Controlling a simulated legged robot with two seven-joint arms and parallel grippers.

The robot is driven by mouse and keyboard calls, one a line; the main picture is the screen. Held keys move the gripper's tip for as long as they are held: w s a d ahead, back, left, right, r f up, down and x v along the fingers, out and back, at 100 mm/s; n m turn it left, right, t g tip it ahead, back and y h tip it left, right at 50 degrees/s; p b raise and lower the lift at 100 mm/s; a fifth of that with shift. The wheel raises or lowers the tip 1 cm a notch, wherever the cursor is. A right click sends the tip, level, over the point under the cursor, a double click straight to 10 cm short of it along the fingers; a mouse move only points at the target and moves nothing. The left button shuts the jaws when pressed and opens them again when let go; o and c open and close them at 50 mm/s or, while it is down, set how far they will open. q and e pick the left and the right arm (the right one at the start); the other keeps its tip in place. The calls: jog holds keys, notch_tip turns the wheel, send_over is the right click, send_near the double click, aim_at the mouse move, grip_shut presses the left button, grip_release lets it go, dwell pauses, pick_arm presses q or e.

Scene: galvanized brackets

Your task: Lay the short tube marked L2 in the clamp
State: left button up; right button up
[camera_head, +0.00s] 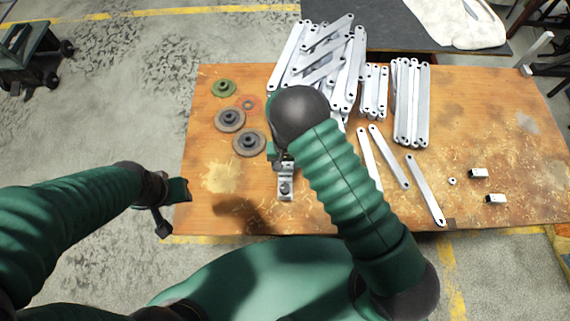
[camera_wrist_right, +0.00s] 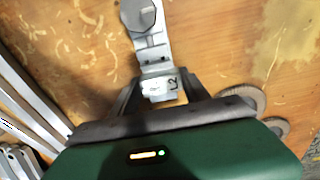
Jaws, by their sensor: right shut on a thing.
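My right gripper (camera_wrist_right: 162,92) is shut on a short pale metal tube (camera_wrist_right: 160,86) marked L2, seen between its fingers in the right wrist view. A grey metal clamp (camera_wrist_right: 145,36) with a rounded knob lies just beyond the tube. The tube is at the clamp's near end; I cannot tell whether it rests in it or is held above it. In the head view the clamp (camera_head: 286,188) shows on the table near its front edge, and my right arm hides much of the right gripper and the tube. My left gripper (camera_head: 176,205) is empty and open, left of the table.
The wooden table (camera_head: 520,120) holds a pile of flat metal bars (camera_head: 318,50), more bars (camera_head: 411,100) to the right, and several discs (camera_head: 249,142) at left. Two short tubes (camera_head: 479,173) and a nut (camera_head: 452,181) lie at right. Loose bars (camera_head: 425,188) lie right of my arm.

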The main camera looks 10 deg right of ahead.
jog(key=o, duration=1.5)
notch_tip(320, 180, up, 17)
jog(key=p, duration=0.4)
jog(key=shift+f+p, duration=0.15)
jog(key=shift+p, duration=0.25)
